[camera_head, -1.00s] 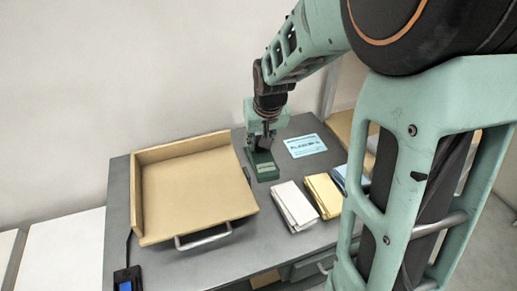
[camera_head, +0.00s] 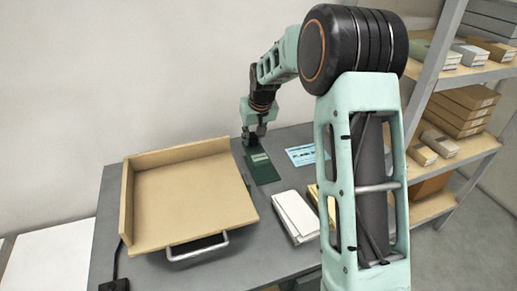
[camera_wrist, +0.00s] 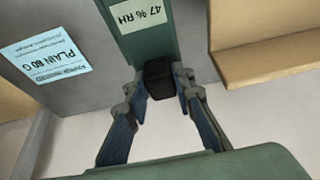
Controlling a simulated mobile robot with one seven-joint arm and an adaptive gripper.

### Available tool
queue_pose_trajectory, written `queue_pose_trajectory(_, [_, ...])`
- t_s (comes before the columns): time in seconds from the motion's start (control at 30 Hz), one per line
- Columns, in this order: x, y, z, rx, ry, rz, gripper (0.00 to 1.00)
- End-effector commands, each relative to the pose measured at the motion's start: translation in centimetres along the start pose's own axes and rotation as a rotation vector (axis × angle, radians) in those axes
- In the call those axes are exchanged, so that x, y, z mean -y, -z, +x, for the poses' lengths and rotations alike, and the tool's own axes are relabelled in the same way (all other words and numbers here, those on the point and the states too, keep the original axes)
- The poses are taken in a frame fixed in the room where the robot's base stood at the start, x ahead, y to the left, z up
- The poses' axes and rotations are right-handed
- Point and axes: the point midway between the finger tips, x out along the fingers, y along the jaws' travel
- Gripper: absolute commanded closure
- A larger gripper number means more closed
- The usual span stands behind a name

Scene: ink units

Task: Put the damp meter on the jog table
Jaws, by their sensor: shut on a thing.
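The damp meter (camera_head: 264,168) is a flat dark green slab with a pale display, on or just above the grey table right of the jog table. In the wrist view the damp meter (camera_wrist: 149,42) shows its label reading 47 % RH. The jog table (camera_head: 190,195) is a tan board with raised walls at its back and left and a metal handle in front. Its tan edge (camera_wrist: 270,60) appears at the right in the wrist view. My gripper (camera_head: 254,142) is shut on the black block at the meter's far end; the wrist view shows the fingers (camera_wrist: 160,95) at that block.
A blue label sheet (camera_head: 305,154) reading PLAIN lies right of the meter. White packs (camera_head: 295,217) and a yellow pack (camera_head: 315,196) lie nearer the front. Shelves (camera_head: 455,150) with boxes stand at the right. The jog table's top is bare.

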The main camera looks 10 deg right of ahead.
Motion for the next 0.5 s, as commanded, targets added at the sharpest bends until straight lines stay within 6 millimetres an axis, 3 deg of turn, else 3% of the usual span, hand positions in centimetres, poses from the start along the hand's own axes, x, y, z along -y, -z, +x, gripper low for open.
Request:
queue_pose_trajectory(0.03, [-0.6, 0.0, 1.2, 0.004, 0.001, 0.002, 1.0])
queue_pose_trajectory(0.2, [-1.9, 0.3, 3.7, 0.002, 0.0, 0.001, 1.0])
queue_pose_trajectory(0.5, [-2.8, 0.2, 5.8, 0.002, 0.001, -0.002, 1.0])
